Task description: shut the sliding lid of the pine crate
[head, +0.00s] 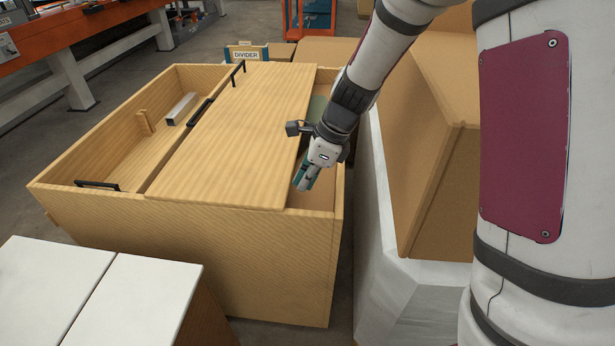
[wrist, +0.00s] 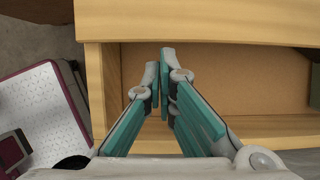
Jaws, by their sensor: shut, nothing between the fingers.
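The pine crate (head: 255,262) is a wide wooden box in the head view. Its flat sliding lid (head: 235,130) covers the middle and leaves an open strip along the right side and an open compartment on the left. My gripper (head: 301,186) is shut and empty, pointing down at the near end of the right strip, beside the lid's right edge. In the wrist view my gripper (wrist: 163,72) has its fingertips close together over the opening, near the lid's edge (wrist: 200,20). I cannot tell if they touch the lid.
A black handle (head: 97,185) is on the crate's near left rim, with others by the lid's left edge and far end. A metal bar (head: 182,108) lies in the left compartment. A DIVIDER sign (head: 246,54) stands behind. Cardboard boxes (head: 425,150) crowd the right; white-topped blocks (head: 130,300) stand in front.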

